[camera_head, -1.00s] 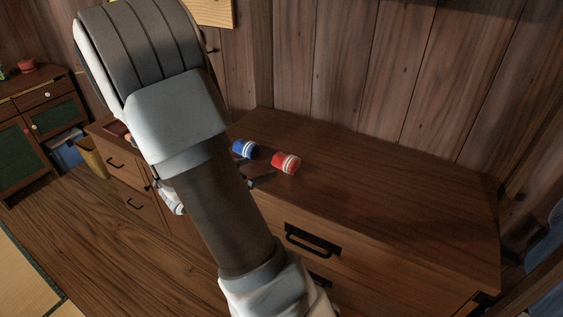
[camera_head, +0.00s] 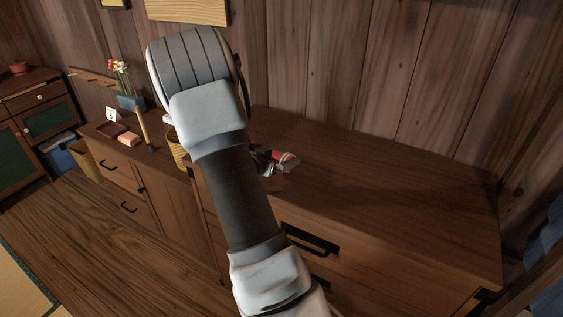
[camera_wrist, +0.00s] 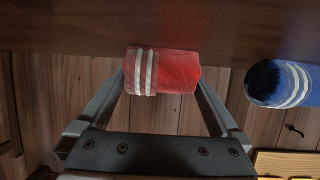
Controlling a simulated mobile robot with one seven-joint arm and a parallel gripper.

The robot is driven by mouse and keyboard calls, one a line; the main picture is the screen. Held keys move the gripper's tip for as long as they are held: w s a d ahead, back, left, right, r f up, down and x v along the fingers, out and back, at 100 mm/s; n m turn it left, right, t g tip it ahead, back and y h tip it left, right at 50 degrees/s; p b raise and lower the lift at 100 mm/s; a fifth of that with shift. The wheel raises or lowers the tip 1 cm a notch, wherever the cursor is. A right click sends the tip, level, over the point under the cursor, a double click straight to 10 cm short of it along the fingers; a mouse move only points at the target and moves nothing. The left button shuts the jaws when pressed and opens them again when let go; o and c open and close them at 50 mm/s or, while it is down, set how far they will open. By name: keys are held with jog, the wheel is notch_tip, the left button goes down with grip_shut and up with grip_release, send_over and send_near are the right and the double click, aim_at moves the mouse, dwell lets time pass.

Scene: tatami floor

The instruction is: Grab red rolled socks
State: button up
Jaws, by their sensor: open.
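The red rolled socks (camera_wrist: 177,70) with white stripes lie at the top middle of the wrist view. My gripper (camera_wrist: 160,80) is open, with one finger on each side of the socks. The fingertips reach about the socks' ends; whether they touch is unclear. In the head view, the red socks (camera_head: 286,158) lie on the dresser top (camera_head: 400,205), partly hidden by my gripper.
Blue rolled socks (camera_wrist: 285,84) with white stripes lie right of the red ones in the wrist view; my arm hides them in the head view. A lower cabinet at left holds a flower vase (camera_head: 130,102) and a pink block (camera_head: 128,139). The dresser's right side is clear.

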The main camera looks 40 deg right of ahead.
jog(key=shift+d, duration=0.2)
jog(key=c, duration=1)
jog(key=shift+r, duration=0.1)
